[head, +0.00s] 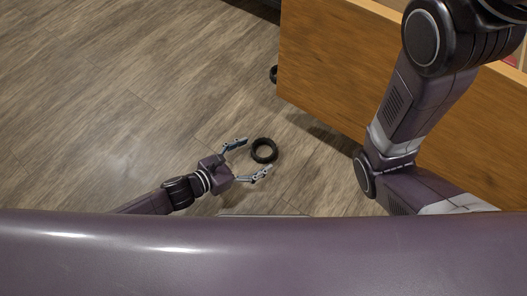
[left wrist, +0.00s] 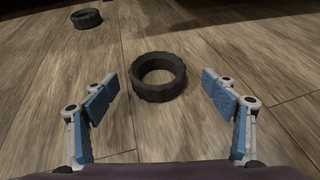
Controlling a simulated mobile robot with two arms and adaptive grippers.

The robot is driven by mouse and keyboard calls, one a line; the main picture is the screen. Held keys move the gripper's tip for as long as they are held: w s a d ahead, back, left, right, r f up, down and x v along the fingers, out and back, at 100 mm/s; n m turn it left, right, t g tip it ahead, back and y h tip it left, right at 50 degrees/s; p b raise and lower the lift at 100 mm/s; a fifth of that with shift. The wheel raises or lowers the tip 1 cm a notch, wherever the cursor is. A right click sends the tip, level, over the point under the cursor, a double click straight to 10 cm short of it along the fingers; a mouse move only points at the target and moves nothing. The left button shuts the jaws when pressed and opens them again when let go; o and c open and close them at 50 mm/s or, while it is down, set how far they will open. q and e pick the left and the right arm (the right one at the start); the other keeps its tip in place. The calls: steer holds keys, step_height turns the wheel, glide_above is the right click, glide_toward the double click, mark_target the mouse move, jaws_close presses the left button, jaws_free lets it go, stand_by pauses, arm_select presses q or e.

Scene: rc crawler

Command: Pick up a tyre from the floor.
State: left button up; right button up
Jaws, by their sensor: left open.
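A black tyre (head: 264,150) lies flat on the wooden floor in the head view, just beyond my left gripper. My left gripper (head: 252,158) is open, its two fingers spread, with the tyre in front of and partly between the fingertips. In the left wrist view the same tyre (left wrist: 158,77) lies ahead, centred between the open fingers of my left gripper (left wrist: 161,95); neither finger appears to touch it. A second black tyre (left wrist: 87,18) lies farther off at the upper left of the wrist view. My right gripper is out of view.
A wooden cabinet or bench (head: 340,75) stands at the right. Another dark tyre-like object (head: 273,74) shows partly at its left corner. My right arm is in front of the wooden side. The floor (head: 130,90) at the left is clear.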

mark_target(271, 146)
arm_select(q)
steer(key=shift+b+x, duration=1.25)
steer(key=shift+x, duration=0.75)
steer(key=shift+w+a+r, duration=0.1)
steer(key=shift+c, duration=0.6)
steer(key=c, duration=1)
